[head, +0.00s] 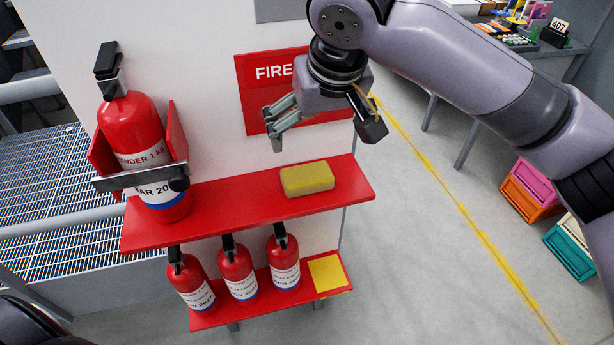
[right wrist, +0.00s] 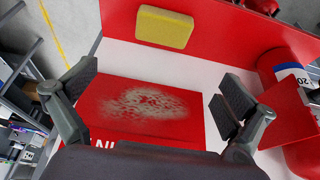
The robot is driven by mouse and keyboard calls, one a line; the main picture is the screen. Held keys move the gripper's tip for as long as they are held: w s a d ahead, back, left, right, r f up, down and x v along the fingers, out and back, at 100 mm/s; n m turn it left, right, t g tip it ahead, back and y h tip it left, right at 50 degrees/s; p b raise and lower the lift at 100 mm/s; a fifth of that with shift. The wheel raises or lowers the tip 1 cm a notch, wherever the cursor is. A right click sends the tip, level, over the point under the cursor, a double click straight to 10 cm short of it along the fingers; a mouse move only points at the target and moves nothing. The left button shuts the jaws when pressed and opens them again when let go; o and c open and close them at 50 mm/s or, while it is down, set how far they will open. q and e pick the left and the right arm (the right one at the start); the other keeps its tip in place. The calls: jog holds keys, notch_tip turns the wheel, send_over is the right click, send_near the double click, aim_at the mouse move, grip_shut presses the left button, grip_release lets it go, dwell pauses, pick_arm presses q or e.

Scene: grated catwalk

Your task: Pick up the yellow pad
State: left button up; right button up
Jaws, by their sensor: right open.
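The yellow pad (head: 307,179) is a block with rounded edges, lying flat on the upper red shelf (head: 230,210) near its right end. It also shows in the right wrist view (right wrist: 164,27), at top centre beyond the fingers. My right gripper (head: 325,135) is above the pad and apart from it, in front of the red sign, with its fingers spread wide. In the right wrist view the fingers (right wrist: 158,88) stand apart with nothing between them but the sign behind. My left gripper is not visible.
A large red extinguisher (head: 135,135) stands in a bracket left of the pad. Several smaller extinguishers (head: 238,272) and a flat yellow square (head: 327,272) are on the lower shelf (head: 255,309). The white panel with the red sign (head: 255,75) rises behind. Floor at right is clear near the shelves.

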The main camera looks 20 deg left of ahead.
jog(key=p, duration=0.2)
send_over(307, 173)
jog(key=f, duration=0.6)
jog(key=d+f, duration=0.1)
jog(key=f, duration=0.2)
jog(key=shift+s+f, duration=0.25)
jog(key=shift+s, duration=0.15)
jog(key=x, duration=0.1)
jog(key=p+x, duration=0.1)
jog(key=x, duration=0.1)
jog(key=p+x, duration=0.1)
jog(key=shift+s+f, duration=0.25)
jog(key=shift+f, duration=0.25)
jog(key=shift+w+a+f, duration=0.1)
jog(key=shift+f, duration=0.2)
jog(key=shift+c, duration=0.4)
jog(key=c, duration=0.9)
jog(key=shift+r, duration=0.1)
notch_tip(307, 173, up, 20)
jog(key=b, duration=0.3)
